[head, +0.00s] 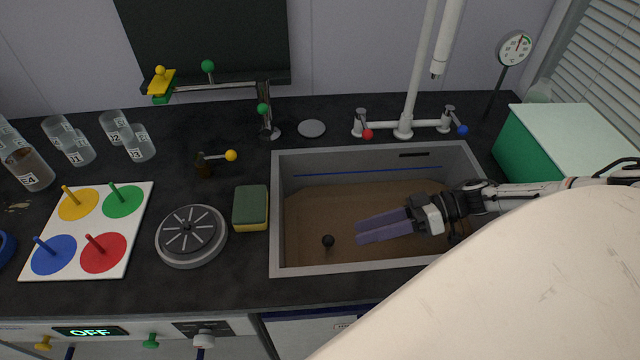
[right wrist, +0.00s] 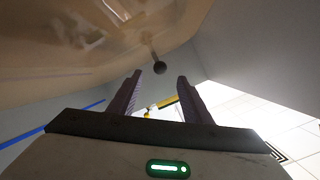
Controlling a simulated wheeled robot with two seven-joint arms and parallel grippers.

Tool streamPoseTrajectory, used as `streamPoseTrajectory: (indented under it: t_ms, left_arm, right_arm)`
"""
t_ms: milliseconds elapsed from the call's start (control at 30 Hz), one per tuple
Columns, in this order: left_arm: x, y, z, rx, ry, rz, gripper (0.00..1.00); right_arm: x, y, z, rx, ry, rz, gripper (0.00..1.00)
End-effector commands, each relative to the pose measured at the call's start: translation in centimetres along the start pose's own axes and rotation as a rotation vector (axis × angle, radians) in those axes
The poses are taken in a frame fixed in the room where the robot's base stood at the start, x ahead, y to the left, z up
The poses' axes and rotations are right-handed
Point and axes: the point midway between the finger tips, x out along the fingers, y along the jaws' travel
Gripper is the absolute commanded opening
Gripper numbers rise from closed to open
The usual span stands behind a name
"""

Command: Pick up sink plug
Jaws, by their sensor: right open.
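The sink plug shows as a small black round knob (head: 328,241) in the brown bottom of the sink (head: 274,220), near its front left. In the right wrist view the knob (right wrist: 159,67) is on a thin stem, just beyond the gap between my fingertips. What lies below the knob cannot be made out. My right gripper (head: 360,232) reaches into the sink from the right, its purple fingers pointing left. It is open and empty, a short way right of the knob. Its fingers (right wrist: 159,76) also show in the wrist view. My left gripper is not in view.
A faucet (head: 404,128) with red and blue knobs stands behind the sink. A green and yellow sponge (head: 250,208) and a round grey device (head: 191,237) sit left of it. A green box (head: 530,148) stands at the right. The sink walls surround my gripper.

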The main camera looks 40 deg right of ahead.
Motion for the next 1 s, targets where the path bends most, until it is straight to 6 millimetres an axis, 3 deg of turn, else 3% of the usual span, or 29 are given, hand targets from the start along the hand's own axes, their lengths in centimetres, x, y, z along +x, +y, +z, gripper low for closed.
streamPoseTrajectory:
  t_ms: [200, 433, 700, 1000]
  left_arm:
    - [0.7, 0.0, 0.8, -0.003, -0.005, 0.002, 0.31]
    - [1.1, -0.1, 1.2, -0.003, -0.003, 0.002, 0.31]
    - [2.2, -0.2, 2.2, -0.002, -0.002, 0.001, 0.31]
    - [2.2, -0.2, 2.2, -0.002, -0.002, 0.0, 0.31]
  right_arm:
    - [3.4, 0.1, 0.2, 0.005, 0.001, -0.001, 0.45]
    - [5.3, 0.1, 0.2, 0.004, 0.001, 0.0, 0.45]
    - [9.1, 0.2, 0.1, 0.003, 0.001, -0.001, 0.45]
    - [9.8, 0.1, -0.1, 0.004, 0.0, 0.001, 0.45]
